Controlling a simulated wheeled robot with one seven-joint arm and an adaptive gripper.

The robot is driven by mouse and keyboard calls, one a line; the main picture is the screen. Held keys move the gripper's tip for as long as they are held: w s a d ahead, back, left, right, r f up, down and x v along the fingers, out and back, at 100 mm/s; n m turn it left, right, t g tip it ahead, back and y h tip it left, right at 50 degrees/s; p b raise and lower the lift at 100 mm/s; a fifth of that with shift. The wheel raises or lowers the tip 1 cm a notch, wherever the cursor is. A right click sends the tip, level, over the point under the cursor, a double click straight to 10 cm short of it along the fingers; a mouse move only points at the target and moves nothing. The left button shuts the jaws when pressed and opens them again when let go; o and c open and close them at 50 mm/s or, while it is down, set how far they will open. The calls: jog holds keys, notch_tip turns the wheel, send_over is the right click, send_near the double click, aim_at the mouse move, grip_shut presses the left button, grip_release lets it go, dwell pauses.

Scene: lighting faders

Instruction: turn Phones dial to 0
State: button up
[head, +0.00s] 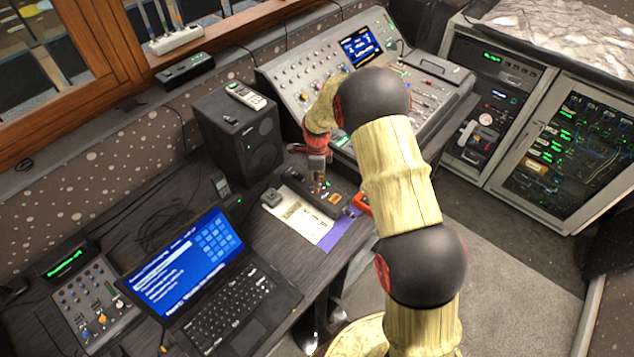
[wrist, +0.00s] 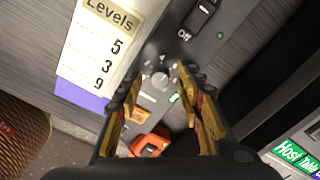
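A small dark control box (head: 301,188) lies on the desk below my gripper (head: 318,188). In the wrist view its grey face (wrist: 205,55) carries a round grey dial (wrist: 160,81) with a switch marked Off (wrist: 203,14) beyond it. The dial shows between the two fingertips of my gripper (wrist: 160,78). The fingers are apart, one on each side of it. I cannot tell whether they touch it. No Phones label is legible, and the dial's reading is too small to tell.
A Levels card (wrist: 95,45) listing 5, 3 and 9 lies beside the box. An orange object (wrist: 150,146) lies close to the fingers. A laptop (head: 185,265), a small mixer (head: 90,305), a black speaker (head: 240,140) and a large console (head: 310,75) surround the spot.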

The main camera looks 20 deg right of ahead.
jog(key=shift+c, duration=1.2)
grip_shut()
